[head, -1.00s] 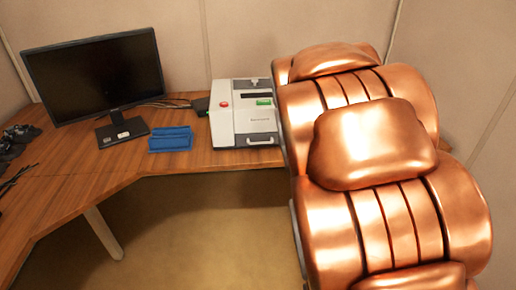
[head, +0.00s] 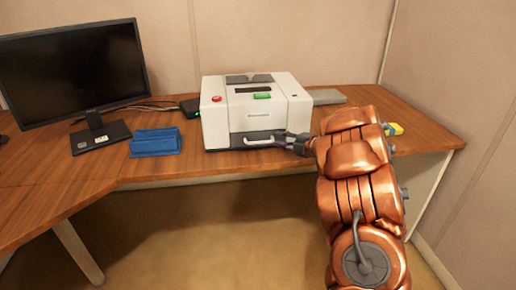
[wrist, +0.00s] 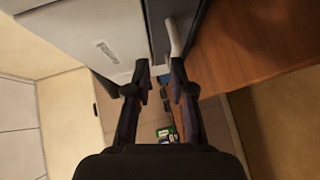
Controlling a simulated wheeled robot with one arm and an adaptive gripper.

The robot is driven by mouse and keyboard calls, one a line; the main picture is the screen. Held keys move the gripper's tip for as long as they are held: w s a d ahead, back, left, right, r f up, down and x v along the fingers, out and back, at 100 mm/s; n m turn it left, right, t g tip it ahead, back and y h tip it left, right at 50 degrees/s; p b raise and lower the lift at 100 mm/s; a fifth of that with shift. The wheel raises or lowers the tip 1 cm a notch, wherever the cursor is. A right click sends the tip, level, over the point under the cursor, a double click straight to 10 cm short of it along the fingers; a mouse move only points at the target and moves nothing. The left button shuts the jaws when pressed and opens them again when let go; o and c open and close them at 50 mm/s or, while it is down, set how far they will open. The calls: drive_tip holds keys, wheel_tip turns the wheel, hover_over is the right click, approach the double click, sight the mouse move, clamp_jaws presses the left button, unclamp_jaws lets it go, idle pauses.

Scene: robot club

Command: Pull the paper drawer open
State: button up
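The white printer (head: 215,124) stands on the wooden desk, with a red button and a green-lit panel on top. Its dark grey paper drawer (head: 240,137) is low on the front and looks shut. The drawer has a pale bar handle (head: 262,143). My gripper (head: 288,141) is at the right end of the handle. In the wrist view my gripper (wrist: 160,66) is open, with a gap between its fingers. The handle (wrist: 175,38) shows just beyond the right fingertip there. I cannot tell whether they touch.
A blue tray (head: 156,142) and a monitor (head: 75,70) stand left of the printer. A flat grey item (head: 327,97) lies at its right. A yellow and blue object (head: 394,129) is behind my arm. The desk's front edge (head: 225,172) runs below the printer.

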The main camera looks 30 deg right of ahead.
sight(261, 142)
drive_tip(key=shift+s+a+f+n+y, duration=0.25)
drive_tip(key=shift+f+y, duration=0.15)
drive_tip(key=shift+f, duration=0.1)
drive_tip(key=shift+s+a+f+n+y, duration=0.15)
drive_tip(key=shift+f+n+y, duration=0.1)
drive_tip(key=shift+f+y, duration=0.2)
drive_tip(key=shift+w+a+f, duration=0.1)
drive_tip(key=shift+a, duration=0.1)
drive_tip(key=shift+b+x, duration=0.3)
drive_tip(key=shift+x, duration=3.5)
drive_tip(key=shift+a, duration=0.1)
drive_tip(key=shift+c, duration=0.2)
clamp_jaws()
